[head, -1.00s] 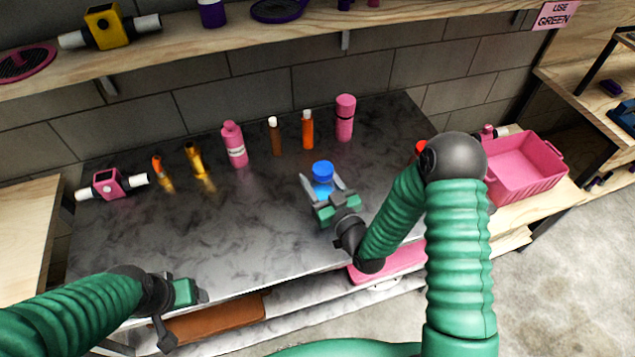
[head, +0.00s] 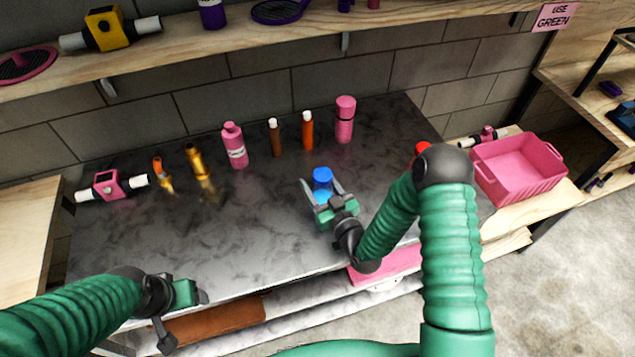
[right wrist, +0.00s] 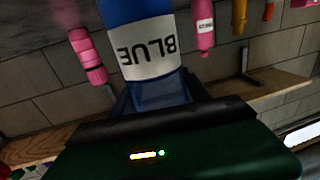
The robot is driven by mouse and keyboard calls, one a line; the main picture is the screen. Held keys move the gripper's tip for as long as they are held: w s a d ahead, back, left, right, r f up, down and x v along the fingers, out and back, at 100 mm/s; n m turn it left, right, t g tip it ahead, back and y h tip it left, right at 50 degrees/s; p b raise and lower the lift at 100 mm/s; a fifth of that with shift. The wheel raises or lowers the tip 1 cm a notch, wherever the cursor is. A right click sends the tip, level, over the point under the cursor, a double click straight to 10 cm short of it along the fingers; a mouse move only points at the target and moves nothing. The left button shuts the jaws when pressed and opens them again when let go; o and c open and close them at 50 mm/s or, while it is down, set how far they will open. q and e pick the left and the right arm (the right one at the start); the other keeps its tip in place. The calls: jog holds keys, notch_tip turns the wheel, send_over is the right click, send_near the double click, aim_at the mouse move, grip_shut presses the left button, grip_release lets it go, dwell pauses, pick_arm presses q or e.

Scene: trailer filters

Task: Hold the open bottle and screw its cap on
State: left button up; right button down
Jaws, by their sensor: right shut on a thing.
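A blue bottle (head: 322,187) with a bright blue top stands upright on the dark marbled table. My right gripper (head: 322,190) is around its body, shut on it. In the right wrist view the bottle's white label (right wrist: 150,62) reads BLUE, upside down. I cannot tell whether the blue top is a cap. My left gripper (head: 183,312) hangs at the table's front left edge, empty, its fingers apart. A gold bottle (head: 197,160) with a narrow neck stands at the back left. No loose cap is clearly visible.
Along the back of the table (head: 250,220) stand pink (head: 235,147), brown (head: 275,138) and orange (head: 308,132) bottles and a pink canister (head: 345,118). A pink device (head: 108,184) lies at left. A pink bin (head: 520,170) is at right. The table's front left is clear.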

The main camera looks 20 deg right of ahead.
jog(key=c, duration=0.6)
grip_release()
jog(key=shift+f, duration=0.1)
jog(key=shift+o, duration=0.2)
jog(key=s+d+b, duration=0.1)
jog(key=s+d, duration=0.1)
jog(key=s, duration=0.9)
jog(key=shift+s+d+b, duration=0.15)
jog(key=shift+s+b, duration=0.2)
jog(key=shift+s, duration=0.05)
jog(key=shift+w, duration=0.1)
